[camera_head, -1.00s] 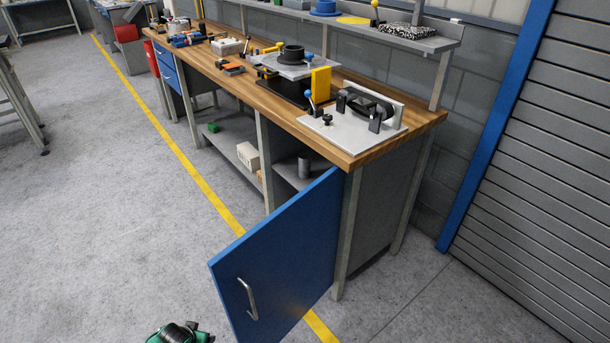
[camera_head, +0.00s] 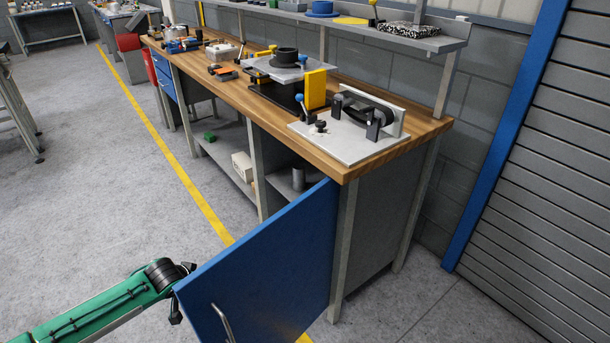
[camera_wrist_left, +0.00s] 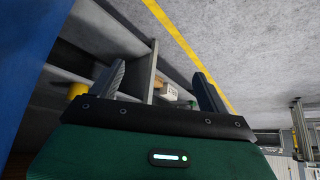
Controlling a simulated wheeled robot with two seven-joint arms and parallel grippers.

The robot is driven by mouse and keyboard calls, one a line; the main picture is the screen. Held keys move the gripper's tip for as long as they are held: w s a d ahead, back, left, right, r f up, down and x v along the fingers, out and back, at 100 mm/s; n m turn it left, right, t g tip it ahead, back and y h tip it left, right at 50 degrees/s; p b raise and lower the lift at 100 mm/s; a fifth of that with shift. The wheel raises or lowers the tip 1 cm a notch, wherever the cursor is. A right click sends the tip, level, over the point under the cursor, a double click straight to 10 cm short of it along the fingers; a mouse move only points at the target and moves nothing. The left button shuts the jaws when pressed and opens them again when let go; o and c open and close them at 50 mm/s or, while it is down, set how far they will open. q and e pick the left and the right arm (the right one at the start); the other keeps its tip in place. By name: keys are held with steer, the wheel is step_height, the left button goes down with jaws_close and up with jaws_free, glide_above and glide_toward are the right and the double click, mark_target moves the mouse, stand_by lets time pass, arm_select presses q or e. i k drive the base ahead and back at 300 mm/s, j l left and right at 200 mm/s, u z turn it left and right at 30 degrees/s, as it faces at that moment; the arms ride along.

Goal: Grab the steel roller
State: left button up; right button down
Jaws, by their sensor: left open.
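The steel roller (camera_head: 299,180) looks like a small grey upright cylinder. It stands on the shelf inside the workbench's right compartment, partly hidden behind the open blue door (camera_head: 265,270). My left gripper (camera_head: 181,291) is at the door's outer edge, low and to the left of the roller, well apart from it. In the left wrist view my left gripper (camera_wrist_left: 160,84) has its two fingers spread with nothing held between them. I cannot make out the roller for sure in that view. My right gripper is not in view.
The workbench top (camera_head: 345,172) carries a fixture plate (camera_head: 350,146) and several tools. A white box (camera_head: 243,166) and a green block (camera_head: 210,136) are on the lower shelf. The floor at left is clear.

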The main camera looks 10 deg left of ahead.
mark_target(299, 169)
steer(key=i+l, duration=0.2)
steer(key=i, duration=0.2)
steer(key=i+l, duration=0.2)
steer(key=i, duration=0.2)
steer(key=i+l, duration=0.2)
steer(key=i, duration=0.2)
steer(key=i+l, duration=0.2)
steer(key=i, duration=0.25)
